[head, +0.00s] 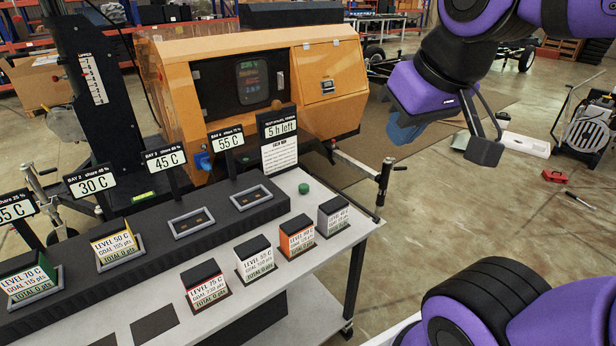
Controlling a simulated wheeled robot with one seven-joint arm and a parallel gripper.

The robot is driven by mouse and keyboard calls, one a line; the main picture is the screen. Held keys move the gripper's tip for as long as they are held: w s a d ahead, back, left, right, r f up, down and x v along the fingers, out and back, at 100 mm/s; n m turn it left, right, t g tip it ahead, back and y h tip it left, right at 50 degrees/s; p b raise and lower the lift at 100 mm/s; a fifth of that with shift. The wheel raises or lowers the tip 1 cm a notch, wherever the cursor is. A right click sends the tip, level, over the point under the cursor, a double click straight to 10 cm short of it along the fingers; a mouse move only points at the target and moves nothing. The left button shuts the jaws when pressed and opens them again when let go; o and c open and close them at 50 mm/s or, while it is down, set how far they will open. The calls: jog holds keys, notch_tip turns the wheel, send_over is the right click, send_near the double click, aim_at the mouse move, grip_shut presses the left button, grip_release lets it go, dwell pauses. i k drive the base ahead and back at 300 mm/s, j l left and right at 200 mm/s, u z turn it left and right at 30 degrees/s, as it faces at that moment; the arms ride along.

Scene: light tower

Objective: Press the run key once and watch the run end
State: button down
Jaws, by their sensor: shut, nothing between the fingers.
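The green round button (304,188), which I take for the run key, sits at the right end of the grey table top (335,222). My gripper (485,152) is in the upper right, shut and empty, well apart from the button and to the right of the table. A black sign (278,135) behind the button reads "5 h left". A dark rack (140,262) has bays with signs such as 30 C, 45 C and 55 C. A green block (28,280) and a yellow block (114,243) stand in the left bays. Two right bays show empty frames.
Several labelled blocks, including a red-marked one (205,285) and an orange one (297,236), stand along the table front. The orange light-tower housing (240,80) and black mast (95,90) stand behind.

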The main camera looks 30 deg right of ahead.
aim_at(303, 189)
jog(key=i+l+u, duration=0.15)
jog(key=l, duration=0.3)
jog(key=l+u, duration=0.1)
jog(key=l, duration=0.3)
jog(key=i+l+u, duration=0.15)
jog(key=l, duration=0.3)
jog(key=i+l+u, duration=0.35)
jog(key=i+l, duration=0.25)
